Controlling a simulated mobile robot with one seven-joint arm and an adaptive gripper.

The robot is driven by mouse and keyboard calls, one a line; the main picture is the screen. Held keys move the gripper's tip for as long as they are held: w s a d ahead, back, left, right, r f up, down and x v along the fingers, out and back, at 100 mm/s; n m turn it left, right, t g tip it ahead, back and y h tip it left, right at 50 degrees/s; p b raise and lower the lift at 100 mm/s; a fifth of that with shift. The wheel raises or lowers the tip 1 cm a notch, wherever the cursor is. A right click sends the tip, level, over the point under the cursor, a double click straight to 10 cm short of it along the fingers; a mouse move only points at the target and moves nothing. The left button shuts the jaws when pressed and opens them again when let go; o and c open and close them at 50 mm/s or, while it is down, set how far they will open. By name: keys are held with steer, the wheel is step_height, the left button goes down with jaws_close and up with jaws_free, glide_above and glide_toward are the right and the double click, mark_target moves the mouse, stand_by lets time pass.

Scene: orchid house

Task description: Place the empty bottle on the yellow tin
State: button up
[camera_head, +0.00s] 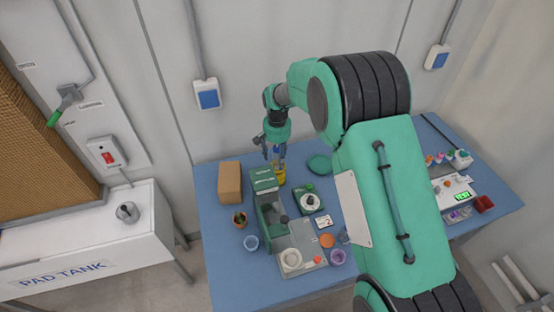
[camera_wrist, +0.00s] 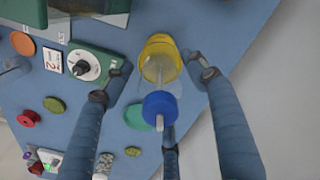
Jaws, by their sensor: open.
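The clear bottle with a blue cap (camera_wrist: 160,106) is between the fingers of my gripper (camera_wrist: 159,65) in the wrist view. Its see-through body runs from the cap toward the yellow tin (camera_wrist: 158,48), and its base appears to be on the tin. Exact contact is hard to make out. In the head view the yellow tin (camera_head: 280,178) stands on the blue table behind the green device, with my gripper (camera_head: 275,156) just above it, pointing down. The fingers are spread, with gaps visible beside the bottle. The bottle's blue part (camera_head: 276,151) shows small between them.
A brown box (camera_head: 230,183) stands left of the tin. A green device (camera_head: 264,181) is close in front, with a dial unit (camera_head: 309,201) to its right. A green round item (camera_head: 319,164) lies right of the tin. My arm hides the table's middle right.

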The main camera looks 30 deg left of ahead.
mark_target(277, 147)
step_height(277, 147, up, 10)
steer(key=shift+r, duration=0.1)
stand_by(0.4)
stand_by(0.5)
